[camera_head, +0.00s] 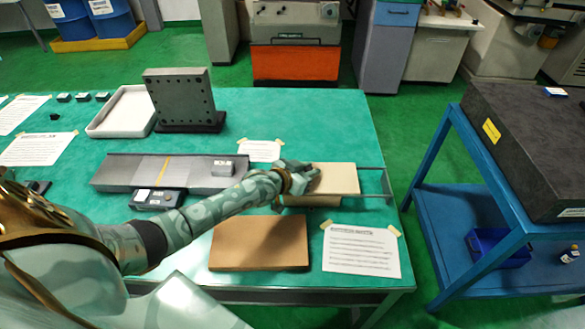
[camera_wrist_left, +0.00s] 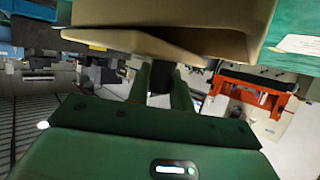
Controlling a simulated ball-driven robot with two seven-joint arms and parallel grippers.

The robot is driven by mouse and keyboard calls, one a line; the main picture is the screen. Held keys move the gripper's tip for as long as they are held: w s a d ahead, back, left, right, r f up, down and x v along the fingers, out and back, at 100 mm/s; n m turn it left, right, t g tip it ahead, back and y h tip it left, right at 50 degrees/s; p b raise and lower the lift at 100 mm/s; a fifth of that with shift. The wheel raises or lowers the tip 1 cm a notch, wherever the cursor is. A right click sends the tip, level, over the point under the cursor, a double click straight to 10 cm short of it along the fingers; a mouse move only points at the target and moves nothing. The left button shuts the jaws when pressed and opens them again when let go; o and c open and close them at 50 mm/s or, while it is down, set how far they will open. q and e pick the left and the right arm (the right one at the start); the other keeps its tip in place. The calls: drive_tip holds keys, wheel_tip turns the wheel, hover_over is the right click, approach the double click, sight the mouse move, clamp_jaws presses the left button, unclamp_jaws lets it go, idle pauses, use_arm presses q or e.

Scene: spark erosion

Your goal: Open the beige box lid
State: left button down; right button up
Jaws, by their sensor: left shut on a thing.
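The beige box (camera_head: 322,201) stands near the right end of the green table, with its flat beige lid (camera_head: 338,178) on top. In the left wrist view the box (camera_wrist_left: 170,12) hangs upside down at the top of the picture, and the lid (camera_wrist_left: 125,43) is a thin plate along it. My left gripper (camera_head: 298,180) is at the left side of the box, at lid height, shut on the lid. In the left wrist view its fingers (camera_wrist_left: 163,85) reach to the lid's edge; the exact contact is hidden. I cannot tell how far the lid is raised. My right gripper is out of view.
A brown board (camera_head: 260,243) and a taped paper sheet (camera_head: 361,251) lie in front of the box. A grey rail (camera_head: 212,168) with a small metal block lies to its left, partly behind my arm. A blue-framed bench (camera_head: 440,165) stands at the right.

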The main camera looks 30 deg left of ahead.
sight(340, 177)
use_arm(q)
drive_tip(key=w+d, duration=0.1)
drive_tip(key=d, duration=0.1)
drive_tip(key=w+d, duration=0.2)
drive_tip(key=d, duration=0.1)
drive_tip(key=w+d, duration=0.2)
drive_tip(key=d, duration=0.1)
drive_tip(key=c, duration=1.2)
unclamp_jaws()
drive_tip(key=shift+c, duration=0.2)
